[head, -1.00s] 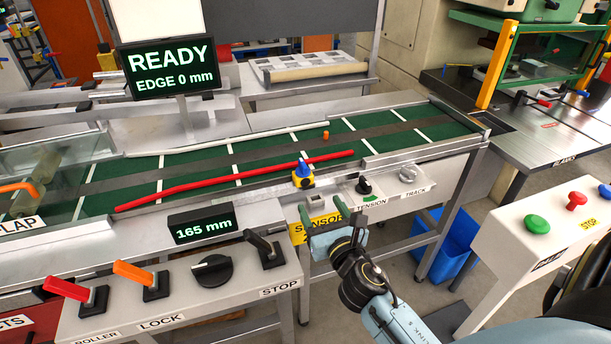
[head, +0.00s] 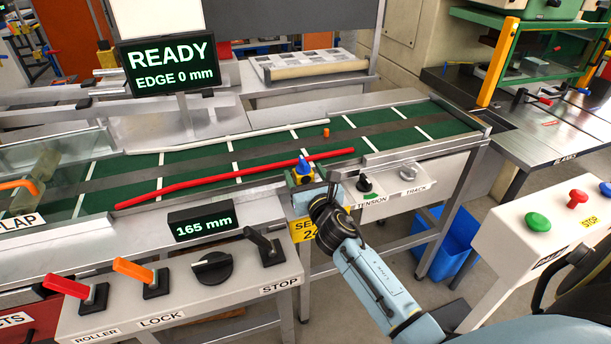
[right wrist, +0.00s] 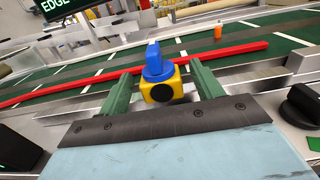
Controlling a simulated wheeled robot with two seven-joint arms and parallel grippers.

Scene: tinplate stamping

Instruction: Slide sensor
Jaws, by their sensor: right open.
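The sensor is a small yellow block with a blue top (head: 302,171). It sits on the front rail of the conveyor, just in front of the red strip (head: 235,178). My right gripper (head: 311,184) is at the sensor and partly covers it in the head view. In the right wrist view the sensor (right wrist: 162,88) stands between the two green fingers of my open right gripper (right wrist: 161,73), with one finger on each side. Small gaps seem to show beside the block. The yellow sensor label (head: 303,230) is partly hidden by my right arm. My left gripper is not in view.
A small display (head: 203,222) reads 165 mm, and a larger screen (head: 172,66) reads READY, EDGE 0 mm. Tension (head: 365,184) and track (head: 408,171) knobs are right of the sensor. A lever panel (head: 180,300) stands at front left. An orange peg (head: 326,132) stands on the belt.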

